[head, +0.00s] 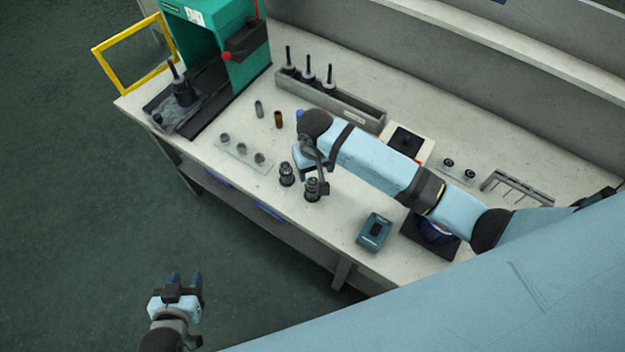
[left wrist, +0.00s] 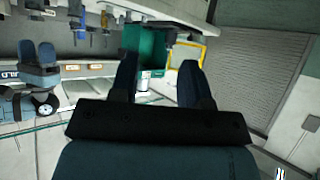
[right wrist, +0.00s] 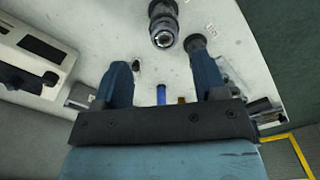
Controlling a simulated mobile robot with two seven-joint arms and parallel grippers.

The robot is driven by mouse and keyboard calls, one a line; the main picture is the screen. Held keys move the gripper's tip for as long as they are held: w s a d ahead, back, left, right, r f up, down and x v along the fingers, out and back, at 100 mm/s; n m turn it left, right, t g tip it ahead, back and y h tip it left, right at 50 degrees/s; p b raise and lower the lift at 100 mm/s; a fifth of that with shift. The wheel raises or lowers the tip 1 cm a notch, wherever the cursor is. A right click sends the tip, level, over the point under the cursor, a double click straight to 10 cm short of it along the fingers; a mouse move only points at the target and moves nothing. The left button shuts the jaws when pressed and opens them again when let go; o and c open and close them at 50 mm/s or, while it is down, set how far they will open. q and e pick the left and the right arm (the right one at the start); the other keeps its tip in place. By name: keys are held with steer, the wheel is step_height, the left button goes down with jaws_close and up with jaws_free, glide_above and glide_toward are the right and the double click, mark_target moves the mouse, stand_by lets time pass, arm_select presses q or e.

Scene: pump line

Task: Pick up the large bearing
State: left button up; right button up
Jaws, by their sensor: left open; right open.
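Three small grey rings sit in a row on a pale plate (head: 236,151) near the bench's front left; the middle ring (head: 241,148) may be a bearing. Two dark rings (head: 448,163) (head: 469,173) sit on another plate further right. I cannot tell which is the large bearing. My right gripper (head: 312,175) is open and empty above the bench, by two dark tool holders (head: 286,174) (head: 312,189). In the right wrist view, its fingers (right wrist: 163,78) have the blue cylinder (right wrist: 161,95) beyond them. My left gripper (head: 185,277) is open and empty over the floor, away from the bench.
A grey cylinder (head: 259,108) and a brown one (head: 278,119) stand behind the ring plate. A long grey rack (head: 345,104) holds several tool holders. A green press (head: 235,50) and yellow frame (head: 101,66) are at the left. A teal device (head: 374,232) lies near the front edge.

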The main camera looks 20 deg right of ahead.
mark_target(313, 184)
steer(key=shift+a+f+p, duration=0.2)
steer(key=shift+f+p, duration=0.35)
steer(key=shift+f, duration=2.3)
steer(key=c, duration=0.8)
